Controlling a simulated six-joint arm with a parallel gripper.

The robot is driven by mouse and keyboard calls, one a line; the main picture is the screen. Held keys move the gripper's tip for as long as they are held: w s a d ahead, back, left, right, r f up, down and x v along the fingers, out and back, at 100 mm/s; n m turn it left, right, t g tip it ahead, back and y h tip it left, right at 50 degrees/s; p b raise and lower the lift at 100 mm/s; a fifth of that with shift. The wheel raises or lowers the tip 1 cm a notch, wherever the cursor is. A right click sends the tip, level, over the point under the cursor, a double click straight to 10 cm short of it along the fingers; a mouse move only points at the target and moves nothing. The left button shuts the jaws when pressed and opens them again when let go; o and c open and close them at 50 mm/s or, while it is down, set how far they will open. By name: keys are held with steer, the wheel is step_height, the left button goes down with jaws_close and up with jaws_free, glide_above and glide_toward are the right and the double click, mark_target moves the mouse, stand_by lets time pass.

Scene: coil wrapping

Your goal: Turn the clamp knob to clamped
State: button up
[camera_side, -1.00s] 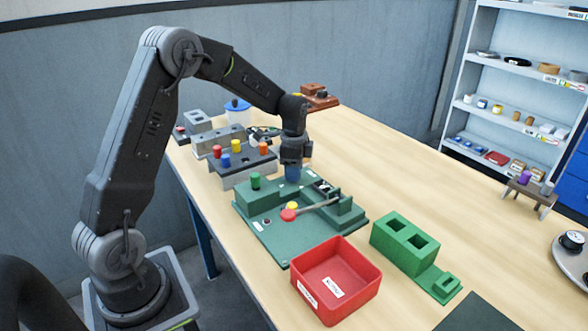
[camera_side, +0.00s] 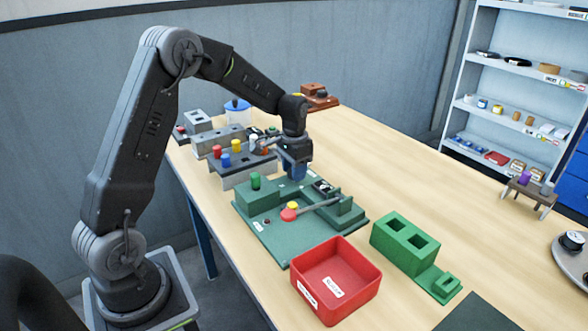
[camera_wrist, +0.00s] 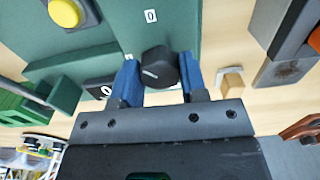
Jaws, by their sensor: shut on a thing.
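The clamp knob is a round black knob (camera_wrist: 159,67) with a light pointer line, on the green fixture (camera_wrist: 110,40) in the wrist view. My gripper (camera_wrist: 158,78) is shut on it, with one blue finger on each side. A white label marked 0 lies just beyond the knob, and the pointer line is aimed sideways rather than straight at that label. In the side view my gripper (camera_side: 297,172) is low over the back of the green fixture (camera_side: 290,240). The knob is hidden there behind the fingers.
A red bin (camera_side: 340,297) and a green two-hole block (camera_side: 404,240) stand in front. A grey block with coloured pegs (camera_side: 245,170) stands behind, to the left.

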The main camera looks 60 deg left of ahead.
steer(key=n, duration=0.4)
steer(key=shift+n, duration=2.6)
steer(key=o, duration=0.9)
step_height(320, 180, up, 14)
steer(key=shift+f, duration=0.1)
